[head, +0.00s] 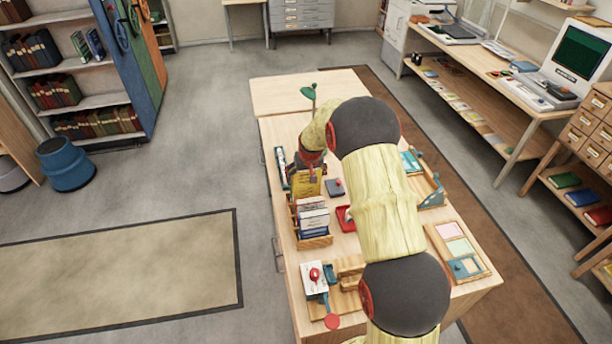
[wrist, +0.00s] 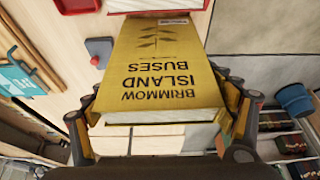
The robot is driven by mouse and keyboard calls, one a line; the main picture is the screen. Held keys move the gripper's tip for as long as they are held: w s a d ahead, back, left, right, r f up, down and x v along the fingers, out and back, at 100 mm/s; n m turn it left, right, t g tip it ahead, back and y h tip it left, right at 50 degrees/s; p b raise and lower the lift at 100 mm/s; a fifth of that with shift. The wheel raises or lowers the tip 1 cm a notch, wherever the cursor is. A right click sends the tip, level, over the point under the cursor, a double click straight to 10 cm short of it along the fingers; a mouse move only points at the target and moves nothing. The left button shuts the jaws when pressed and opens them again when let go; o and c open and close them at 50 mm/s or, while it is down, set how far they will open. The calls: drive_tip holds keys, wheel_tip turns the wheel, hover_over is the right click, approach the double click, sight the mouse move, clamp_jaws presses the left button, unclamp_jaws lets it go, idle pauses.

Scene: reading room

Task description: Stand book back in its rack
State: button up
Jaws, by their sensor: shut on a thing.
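My gripper (wrist: 165,112) is shut on a yellow book titled "Brimmow Island Buses" (wrist: 160,62), with a finger on each side of it. The title reads upside down in the wrist view. In the head view the yellow book (head: 308,187) shows below my gripper (head: 311,172), just behind a wooden rack (head: 316,243) on the desk. The rack holds several upright books (head: 313,216) with pale and blue edges. Whether the yellow book touches the rack is hidden from me.
The desk (head: 290,88) also carries a green lamp (head: 309,92), a red tray (head: 345,218), a grey block with a red knob (head: 335,187), and a wooden stand with a red-knobbed device (head: 316,279). Slim upright items (head: 282,167) stand left of my gripper. Open floor lies left.

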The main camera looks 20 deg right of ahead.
drive_tip(key=shift+f+b, duration=0.6)
drive_tip(key=shift+f, duration=1.15)
drive_tip(key=shift+b, duration=0.3)
idle(0.4)
wheel_tip(320, 180, down, 3)
drive_tip(key=b, duration=0.7)
drive_tip(key=shift+f, duration=0.2)
drive_tip(key=shift+b, duration=0.35)
drive_tip(key=shift+r, duration=0.2)
drive_tip(key=shift+f, duration=0.15)
drive_tip(key=shift+f+p, duration=0.5)
drive_tip(key=shift+p, duration=0.5)
drive_tip(key=shift+f, duration=0.5)
